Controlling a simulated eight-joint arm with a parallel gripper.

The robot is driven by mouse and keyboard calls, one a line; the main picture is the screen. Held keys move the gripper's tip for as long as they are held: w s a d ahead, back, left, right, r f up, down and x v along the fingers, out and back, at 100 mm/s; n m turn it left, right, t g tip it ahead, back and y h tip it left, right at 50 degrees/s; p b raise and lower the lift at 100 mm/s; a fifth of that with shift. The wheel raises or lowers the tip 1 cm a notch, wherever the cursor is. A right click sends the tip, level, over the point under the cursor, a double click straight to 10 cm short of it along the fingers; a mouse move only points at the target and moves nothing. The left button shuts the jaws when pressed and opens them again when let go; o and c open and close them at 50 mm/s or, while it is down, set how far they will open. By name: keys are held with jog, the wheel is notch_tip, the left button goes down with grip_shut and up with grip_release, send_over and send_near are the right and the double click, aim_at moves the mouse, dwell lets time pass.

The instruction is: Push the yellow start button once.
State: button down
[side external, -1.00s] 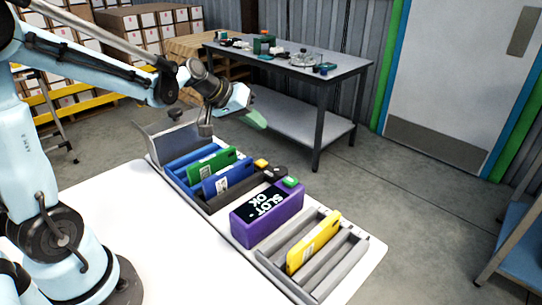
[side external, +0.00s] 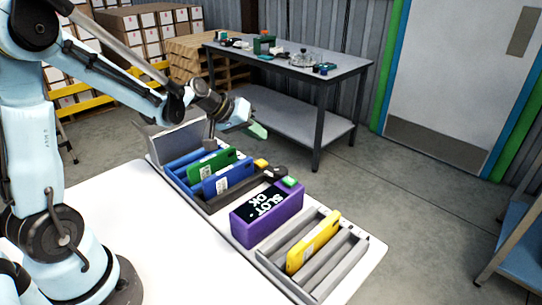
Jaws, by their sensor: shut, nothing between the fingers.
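My gripper (side external: 258,131) shows pale green fingertips, shut and empty. It hangs in the air above and behind the yellow button in the picture, apart from it. A green button (side external: 290,182) sits to the right on the fixture, with a dark round knob (side external: 275,173) between the two buttons.
A green carton (side external: 212,164) and a blue carton (side external: 229,179) stand tilted in a blue tray. A purple box (side external: 266,222) reads "SLOT OK". A yellow carton (side external: 315,243) leans in a grey rack (side external: 352,254). A grey workbench (side external: 330,72) stands behind.

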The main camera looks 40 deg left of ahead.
aim_at(258, 163)
jog(key=shift+f, duration=2.55)
jog(key=shift+f, duration=0.15)
jog(key=shift+f, duration=0.3)
jog(key=shift+f, duration=0.6)
dwell(0.9)
jog(key=shift+r, duration=0.9)
jog(key=shift+r, duration=0.1)
jog(key=shift+r, duration=2.45)
